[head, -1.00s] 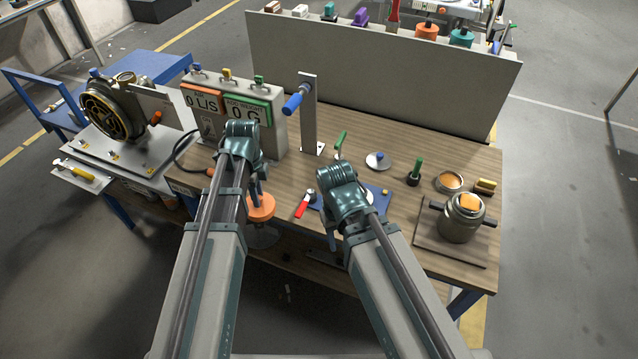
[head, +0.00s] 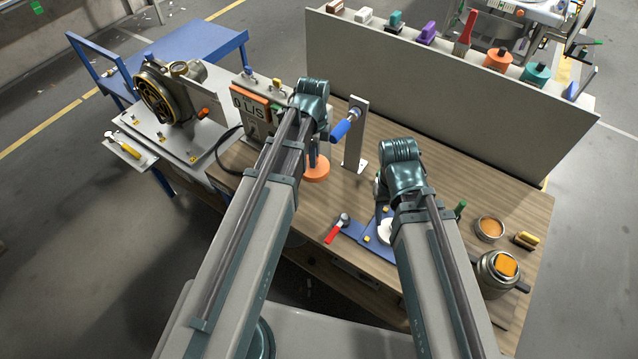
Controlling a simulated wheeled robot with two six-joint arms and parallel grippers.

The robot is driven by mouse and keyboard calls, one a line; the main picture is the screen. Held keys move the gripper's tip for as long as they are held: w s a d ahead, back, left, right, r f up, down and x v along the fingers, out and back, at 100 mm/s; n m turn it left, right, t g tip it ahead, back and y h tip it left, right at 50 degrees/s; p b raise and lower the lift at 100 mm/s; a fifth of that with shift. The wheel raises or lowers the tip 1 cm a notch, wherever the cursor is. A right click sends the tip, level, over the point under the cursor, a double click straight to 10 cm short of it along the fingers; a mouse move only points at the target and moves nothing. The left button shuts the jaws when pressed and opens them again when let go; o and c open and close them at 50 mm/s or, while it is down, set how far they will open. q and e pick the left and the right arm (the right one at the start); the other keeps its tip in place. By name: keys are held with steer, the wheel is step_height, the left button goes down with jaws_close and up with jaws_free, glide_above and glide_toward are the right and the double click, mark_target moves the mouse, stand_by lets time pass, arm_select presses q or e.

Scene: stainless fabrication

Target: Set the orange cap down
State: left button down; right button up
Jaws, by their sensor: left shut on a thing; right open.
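The orange cap (head: 316,171) is a round orange disc below my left gripper (head: 315,152), which is shut on it. It appears just over the wooden table, in front of the upright metal post; I cannot tell whether it touches the table. My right gripper (head: 381,208) is open, over the table near the blue mat; its arm hides most of the fingers and part of the mat.
The wooden table (head: 470,190) has a metal post (head: 356,135) with a blue handle. A pot (head: 497,272), a round tin (head: 490,229) and a brush (head: 526,240) stand at right. A grey panel (head: 440,85) closes the back.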

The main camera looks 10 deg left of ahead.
arm_select(q)
steer(key=shift+r, duration=0.25)
step_height(320, 180, down, 14)
steer(key=b, duration=1.4)
steer(key=shift+f, duration=0.15)
arm_select(e)
step_height(320, 180, down, 14)
arm_select(q)
steer(key=shift+f, duration=0.1)
step_height(320, 180, down, 4)
steer(key=b, duration=0.4)
steer(key=shift+r, duration=0.2)
arm_select(e)
step_height(320, 180, down, 4)
steer(key=shift+w+r, duration=0.1)
steer(key=shift+r, duration=0.05)
arm_select(q)
steer(key=shift+f, duration=0.2)
steer(key=c, duration=0.6)
jaws_free()
steer(key=shift+c, duration=0.2)
steer(key=shift+r, duration=0.2)
